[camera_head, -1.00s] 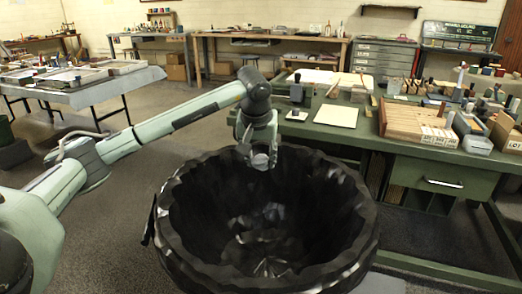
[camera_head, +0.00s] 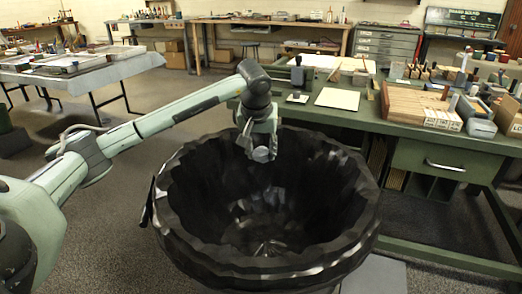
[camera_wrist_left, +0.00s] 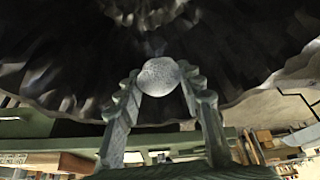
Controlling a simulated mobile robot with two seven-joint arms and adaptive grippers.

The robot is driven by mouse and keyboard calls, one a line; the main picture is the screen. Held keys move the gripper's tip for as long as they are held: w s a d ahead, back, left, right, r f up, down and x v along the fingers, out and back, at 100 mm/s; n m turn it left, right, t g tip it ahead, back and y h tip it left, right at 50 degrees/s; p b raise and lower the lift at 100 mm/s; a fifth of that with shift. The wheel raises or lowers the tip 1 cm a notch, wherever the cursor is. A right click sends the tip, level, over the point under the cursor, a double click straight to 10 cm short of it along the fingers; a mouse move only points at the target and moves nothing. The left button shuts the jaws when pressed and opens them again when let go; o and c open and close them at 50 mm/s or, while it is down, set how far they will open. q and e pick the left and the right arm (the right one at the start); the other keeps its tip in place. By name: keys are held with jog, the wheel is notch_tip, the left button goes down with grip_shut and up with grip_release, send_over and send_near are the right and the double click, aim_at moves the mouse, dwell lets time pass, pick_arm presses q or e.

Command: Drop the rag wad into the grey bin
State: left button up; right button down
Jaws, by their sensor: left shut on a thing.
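The rag wad (camera_wrist_left: 158,77) is a small pale grey, speckled round lump. My left gripper (camera_wrist_left: 160,88) is shut on it, with one finger on each side. In the head view the wad (camera_head: 261,155) shows at the gripper's lower end. The bin (camera_head: 365,215) is a large round tub that looks black, with a crumpled, shiny inside and a wide open mouth. In the head view my left gripper hangs over the rear part of this mouth, pointing down. The wad's exact height against the rim is hard to tell. My right gripper is not in view.
A green workbench (camera_head: 410,128) stands right behind the bin, with a pale board (camera_head: 338,98), a wooden rack (camera_head: 415,104) and small items on it. A pale table (camera_head: 80,82) stands at the far left. Grey floor (camera_head: 105,200) is free left of the bin.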

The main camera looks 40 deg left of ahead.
pick_arm(q)
jog(key=o, duration=0.9)
jog(key=v, duration=1.2)
jog(key=shift+w, duration=0.1)
